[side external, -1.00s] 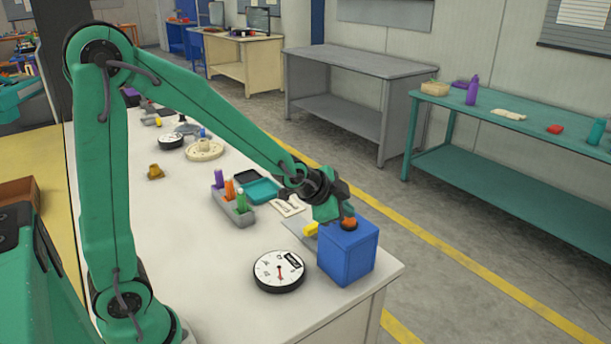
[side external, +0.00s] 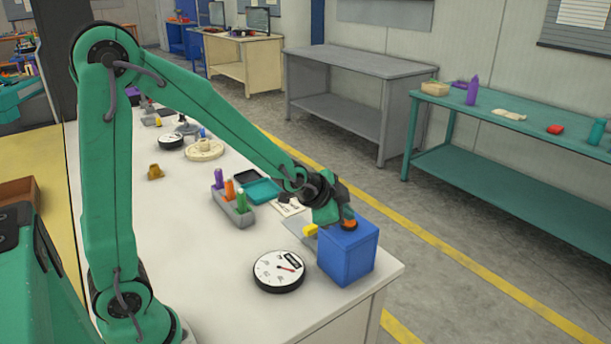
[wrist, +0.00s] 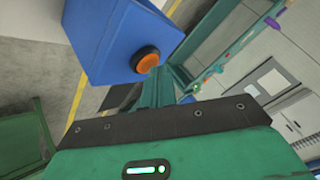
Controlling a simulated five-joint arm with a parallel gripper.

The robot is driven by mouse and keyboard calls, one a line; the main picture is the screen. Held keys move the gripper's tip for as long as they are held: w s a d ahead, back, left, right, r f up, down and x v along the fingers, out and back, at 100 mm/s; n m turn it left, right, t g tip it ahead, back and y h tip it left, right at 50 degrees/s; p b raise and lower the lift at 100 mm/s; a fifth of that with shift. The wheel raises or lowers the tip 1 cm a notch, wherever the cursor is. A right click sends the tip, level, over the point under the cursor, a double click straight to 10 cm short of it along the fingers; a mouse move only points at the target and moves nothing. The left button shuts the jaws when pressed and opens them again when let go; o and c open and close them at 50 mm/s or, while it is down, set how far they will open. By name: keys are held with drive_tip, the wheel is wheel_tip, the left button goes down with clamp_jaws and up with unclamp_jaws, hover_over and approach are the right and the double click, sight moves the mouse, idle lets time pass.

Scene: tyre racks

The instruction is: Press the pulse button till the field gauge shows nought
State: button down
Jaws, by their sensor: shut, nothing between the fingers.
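The blue box (side external: 347,252) stands near the right front corner of the white bench. The orange button (side external: 349,223) is on its top; it also shows in the wrist view as an orange disc (wrist: 147,61) in a dark ring. My gripper (side external: 347,212) is shut and empty, right at the button from above. I cannot tell whether it touches the button or whether the button is pressed in. The round white gauge (side external: 279,270) with a black rim lies left of the box. Its red needle points to the right; its numbers are too small to read.
A grey holder (side external: 236,211) with purple, orange and green pieces stands behind the gauge. A teal tray (side external: 262,191) and a small yellow piece (side external: 310,230) lie nearby. Another gauge (side external: 171,141) is farther back. The bench left of the near gauge is clear.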

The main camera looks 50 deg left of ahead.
drive_tip(key=shift+r, duration=0.1)
idle(0.3)
drive_tip(key=shift+r, duration=0.75)
drive_tip(key=shift+r, duration=2.5)
drive_tip(key=s+r+n+g, duration=0.1)
drive_tip(key=s+n, duration=0.3)
drive_tip(key=s, duration=0.7)
drive_tip(key=s+r+n+g, duration=0.2)
drive_tip(key=s+n, duration=0.2)
drive_tip(key=s, duration=0.8)
drive_tip(key=shift+s+a+r+g, duration=0.25)
drive_tip(key=shift+a+g, duration=0.05)
drive_tip(key=shift+a, duration=0.1)
